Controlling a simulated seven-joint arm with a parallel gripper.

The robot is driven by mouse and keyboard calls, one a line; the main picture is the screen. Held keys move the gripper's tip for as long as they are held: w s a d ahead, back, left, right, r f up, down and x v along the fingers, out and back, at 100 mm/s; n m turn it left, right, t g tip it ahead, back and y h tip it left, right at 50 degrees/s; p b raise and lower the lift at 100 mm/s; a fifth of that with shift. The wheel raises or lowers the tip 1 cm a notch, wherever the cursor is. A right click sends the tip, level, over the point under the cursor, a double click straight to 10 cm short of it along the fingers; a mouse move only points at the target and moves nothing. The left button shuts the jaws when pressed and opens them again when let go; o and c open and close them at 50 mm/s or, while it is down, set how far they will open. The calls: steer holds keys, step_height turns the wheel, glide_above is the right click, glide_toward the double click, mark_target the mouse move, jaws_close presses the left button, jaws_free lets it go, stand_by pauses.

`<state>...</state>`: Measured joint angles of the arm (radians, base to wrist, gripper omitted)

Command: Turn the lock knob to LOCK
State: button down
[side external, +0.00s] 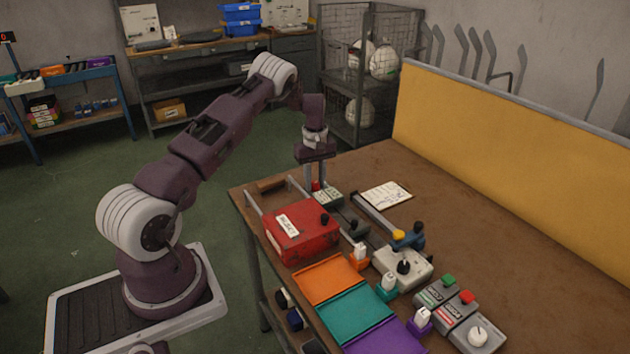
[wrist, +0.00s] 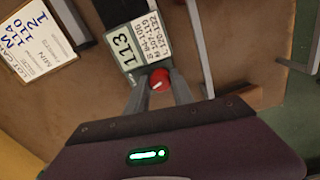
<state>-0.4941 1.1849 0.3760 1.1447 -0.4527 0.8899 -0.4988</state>
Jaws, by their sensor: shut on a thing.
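A red round knob (wrist: 159,77) with a white pointer mark sits at the end of a small box (wrist: 135,42) that bears a "113" readout and a size table. In the side view the red knob (side external: 315,187) shows beneath my wrist. My gripper (wrist: 158,86) points down with one finger on each side of the knob and is shut on it. The white mark slants across the knob's top. I cannot read any LOCK lettering near it. The box (side external: 327,198) stands at the table's far left part.
A lot card (wrist: 38,42) lies beside the box. A red case (side external: 300,232) with a black knob stands in front. Orange (side external: 330,278), teal (side external: 355,315) and purple (side external: 388,338) mats lie along the near edge. A grey control box (side external: 402,266) stands at right. A yellow panel (side external: 510,130) backs the table.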

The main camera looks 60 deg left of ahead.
steer(key=shift+m, duration=1.6)
steer(key=c, duration=1.1)
jaws_free()
